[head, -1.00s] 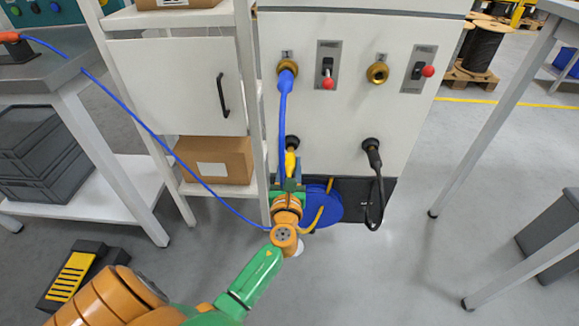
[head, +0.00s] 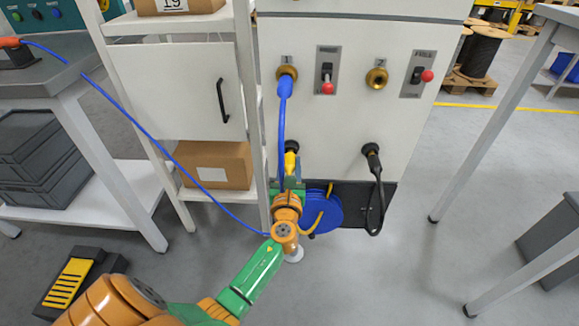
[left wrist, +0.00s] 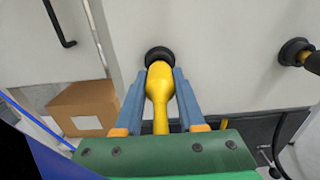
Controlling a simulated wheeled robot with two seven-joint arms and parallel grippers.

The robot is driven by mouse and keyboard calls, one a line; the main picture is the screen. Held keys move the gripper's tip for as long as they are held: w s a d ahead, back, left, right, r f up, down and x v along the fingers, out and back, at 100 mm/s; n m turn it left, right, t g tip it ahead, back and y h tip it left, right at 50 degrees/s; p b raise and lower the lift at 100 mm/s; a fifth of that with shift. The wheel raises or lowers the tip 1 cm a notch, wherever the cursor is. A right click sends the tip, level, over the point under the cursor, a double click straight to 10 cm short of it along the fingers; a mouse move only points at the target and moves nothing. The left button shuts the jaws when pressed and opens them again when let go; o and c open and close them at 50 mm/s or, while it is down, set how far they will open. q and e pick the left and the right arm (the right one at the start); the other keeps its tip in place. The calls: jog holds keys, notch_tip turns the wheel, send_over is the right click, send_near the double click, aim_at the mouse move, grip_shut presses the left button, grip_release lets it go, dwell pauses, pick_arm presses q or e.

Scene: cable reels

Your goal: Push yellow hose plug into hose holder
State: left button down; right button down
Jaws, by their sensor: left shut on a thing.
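The yellow hose plug (left wrist: 159,84) is between the fingers of my left gripper (left wrist: 160,75) in the left wrist view. The gripper is shut on it. The plug's front end meets the black round hose holder (left wrist: 158,55) on the white panel; how deep it sits cannot be told. In the head view the yellow plug (head: 291,164) shows just below the left black holder (head: 291,147), above my left gripper (head: 291,178). The yellow hose (head: 319,222) hangs by the blue reel. My right gripper is not in view.
A blue hose (head: 282,130) hangs from brass fitting 1 just above my gripper. A blue reel (head: 329,210) is beside my wrist. A second black holder (head: 371,149) has a black cable. A white shelf with a cardboard box (head: 214,165) stands close on the left.

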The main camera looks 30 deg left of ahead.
pick_arm(q)
jog(key=shift+w+a, duration=0.1)
jog(key=shift+w, duration=0.05)
jog(key=shift+c, duration=2.1)
grip_release()
jog(key=v, duration=0.7)
jog(key=s+d+f+n+g+h, duration=0.2)
jog(key=f+n, duration=0.1)
jog(key=f, duration=0.5)
jog(key=s+d+f+n+g+h, duration=0.1)
jog(key=f+n+g+h, duration=0.1)
jog(key=f, duration=0.6)
jog(key=s+d+f+n+g+h, duration=0.25)
jog(key=s+f+n, duration=0.25)
jog(key=s+f, duration=0.3)
jog(key=s+d+f+n+g+h, duration=0.1)
jog(key=s+d+f+n+g, duration=0.15)
jog(key=s+f+n, duration=0.45)
jog(key=s+f+n+g+h+p, duration=0.1)
jog(key=s+f+n+g+p, duration=0.15)
jog(key=s+n, duration=0.45)
jog(key=s+f+n+g+h+p, duration=0.1)
jog(key=s+f+n+g, duration=0.25)
jog(key=s, duration=0.85)
notch_tip(320, 180, up, 16)
jog(key=p, duration=1.5)
jog(key=shift+w+d+r+t+p, duration=0.25)
jog(key=shift+w+d+t+p, duration=0.05)
jog(key=shift+w, duration=0.15)
